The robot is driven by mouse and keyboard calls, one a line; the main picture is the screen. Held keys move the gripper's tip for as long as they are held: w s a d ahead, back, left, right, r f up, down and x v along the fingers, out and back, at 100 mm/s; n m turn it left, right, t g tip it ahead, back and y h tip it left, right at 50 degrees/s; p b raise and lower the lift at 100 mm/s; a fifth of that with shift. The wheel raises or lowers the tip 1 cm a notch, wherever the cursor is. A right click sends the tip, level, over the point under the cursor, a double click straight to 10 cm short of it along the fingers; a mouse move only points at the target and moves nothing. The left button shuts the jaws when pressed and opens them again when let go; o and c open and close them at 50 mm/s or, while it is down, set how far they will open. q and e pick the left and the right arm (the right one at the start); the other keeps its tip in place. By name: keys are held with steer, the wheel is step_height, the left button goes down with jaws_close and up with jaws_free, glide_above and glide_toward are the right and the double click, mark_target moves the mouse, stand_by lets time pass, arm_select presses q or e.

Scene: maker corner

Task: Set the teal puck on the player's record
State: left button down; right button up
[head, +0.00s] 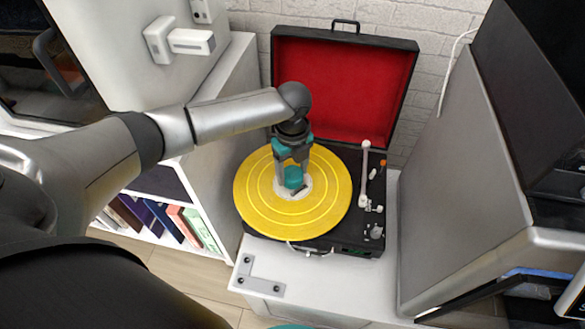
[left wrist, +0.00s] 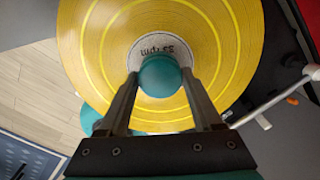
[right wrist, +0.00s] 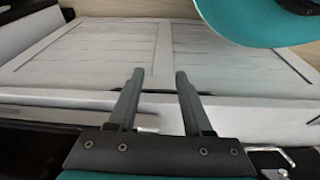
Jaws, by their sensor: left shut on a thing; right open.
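The teal puck (head: 294,177) is at the middle of the yellow record (head: 255,204), over its pale label. My left gripper (head: 293,176) points down over the record with the puck between its fingertips. In the left wrist view the puck (left wrist: 160,75) sits between the two fingers and covers part of the label. I cannot tell whether the puck touches the record. The record lies on the open black player (head: 362,241). My right gripper (right wrist: 160,98) is open and empty in the right wrist view, above a pale panelled surface.
The player's red-lined lid (head: 345,85) stands open behind the record. The tonearm (head: 364,170) is right of the record, apart from it. A large grey cabinet (head: 450,180) stands at the right, and a shelf with books (head: 180,222) is at the left.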

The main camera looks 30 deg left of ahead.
arm_select(q)
steer(key=shift+f+b, duration=0.35)
steer(key=shift+f, duration=0.2)
steer(key=shift+c, duration=1.7)
jaws_free()
